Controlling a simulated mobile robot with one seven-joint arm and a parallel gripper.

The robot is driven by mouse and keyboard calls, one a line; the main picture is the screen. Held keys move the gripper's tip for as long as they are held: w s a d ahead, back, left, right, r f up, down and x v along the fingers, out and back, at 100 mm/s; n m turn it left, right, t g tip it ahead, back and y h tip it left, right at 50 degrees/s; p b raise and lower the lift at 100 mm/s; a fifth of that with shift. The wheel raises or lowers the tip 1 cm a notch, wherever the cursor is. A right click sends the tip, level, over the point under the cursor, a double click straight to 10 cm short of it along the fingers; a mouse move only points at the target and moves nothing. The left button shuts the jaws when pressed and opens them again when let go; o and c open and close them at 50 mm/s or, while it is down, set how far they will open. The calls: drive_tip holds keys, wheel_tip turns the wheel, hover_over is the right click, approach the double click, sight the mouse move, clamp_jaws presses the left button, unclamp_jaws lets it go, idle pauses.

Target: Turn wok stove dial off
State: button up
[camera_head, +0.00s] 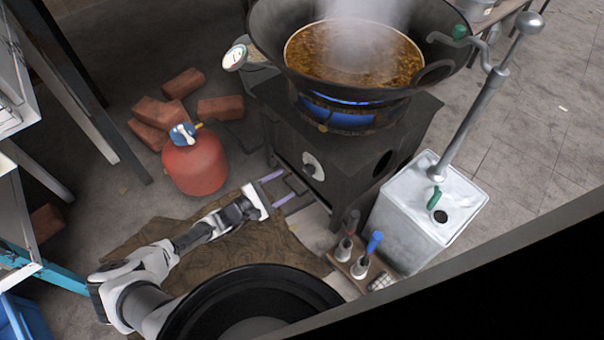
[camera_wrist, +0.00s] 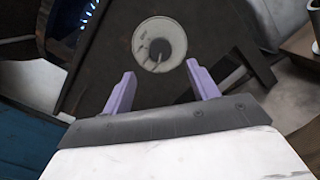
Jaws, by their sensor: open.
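The wok stove (camera_head: 345,160) is a dark box with a steaming wok (camera_head: 262,45) of brown liquid on top. A blue flame (camera_head: 345,108) burns under the wok. The stove dial (camera_head: 313,168) is a dark knob on a round pale plate on the stove's front; it also shows in the wrist view (camera_wrist: 160,48), ahead of my fingers. My gripper (camera_head: 277,186) is open and empty, with two purple fingers, in front of the stove and a little below and left of the dial. In the wrist view my gripper (camera_wrist: 161,88) has its fingertips on either side below the dial, apart from it.
A red gas cylinder (camera_head: 194,165) and loose bricks (camera_head: 151,113) stand left of the stove. A white metal can (camera_head: 412,215) with a pump stands at the right. A holder with red- and blue-topped bottles (camera_head: 352,262) stands in front of the can. Brown cloth covers the floor under my arm.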

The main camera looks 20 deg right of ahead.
drive_tip(key=x, duration=0.8)
drive_tip(key=shift+b, duration=0.35)
drive_tip(key=c, duration=1)
